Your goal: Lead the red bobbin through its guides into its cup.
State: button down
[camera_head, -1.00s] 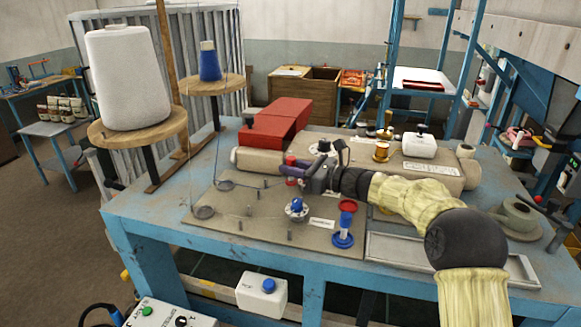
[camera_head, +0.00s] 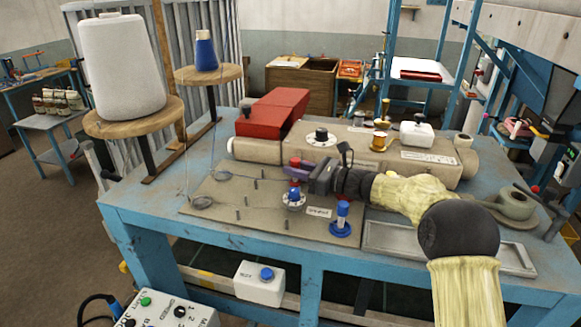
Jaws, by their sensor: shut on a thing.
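My gripper (camera_head: 297,172) reaches in from the right over the grey-brown board (camera_head: 225,205) and is shut on the red bobbin. Only a small red part of the red bobbin (camera_head: 294,183) shows below the purple fingers, close above a white dial with a blue knob (camera_head: 293,197). I cannot tell whether it touches the dial. Small upright guide pegs (camera_head: 238,215) stand on the board, with flat round guides (camera_head: 202,202) at its left. A blue bobbin (camera_head: 343,212) stands in a blue cup (camera_head: 341,229). The red cup is hidden behind my gripper and arm.
A white cone (camera_head: 122,65) and a blue cone (camera_head: 206,52) stand on wooden discs, with thin threads running down to the board. A beige machine with a red cover (camera_head: 273,112) lies behind. A metal tray (camera_head: 385,238) is at the front right.

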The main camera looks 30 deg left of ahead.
jog(key=shift+w+d+p, duration=0.1)
jog(key=shift+w+d, duration=0.15)
jog(key=shift+d, duration=0.55)
jog(key=shift+w+d+p, duration=0.1)
jog(key=shift+w+d, duration=0.2)
jog(key=shift+d, duration=0.55)
jog(key=shift+w+d+p, duration=0.1)
jog(key=shift+w+d, duration=0.15)
jog(key=shift+d, duration=0.55)
jog(key=shift+r, duration=1.75)
jog(key=shift+r, duration=0.1)
